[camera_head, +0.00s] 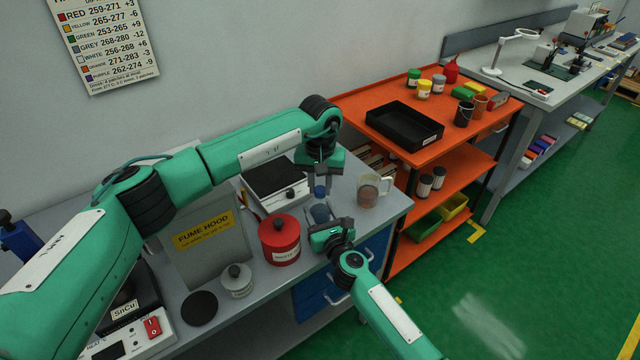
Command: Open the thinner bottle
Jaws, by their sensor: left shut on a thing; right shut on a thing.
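The thinner bottle (320,212) is a small bluish bottle with a blue cap (320,191), upright near the front edge of the grey bench. My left gripper (320,182) points down from above and is shut on the cap. My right gripper (325,222) reaches in from the front right and is shut on the bottle's body, low down. The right gripper hides the bottle's lower part and base. I cannot tell whether the cap is still threaded on the bottle.
A clear mug (369,192) stands right of the bottle, and a red canister (280,240) stands left. A scale with a black top (275,178) is behind. A small lidded jar (237,280) and a dark round pad (199,308) lie farther left. An orange cart (385,100) adjoins the right.

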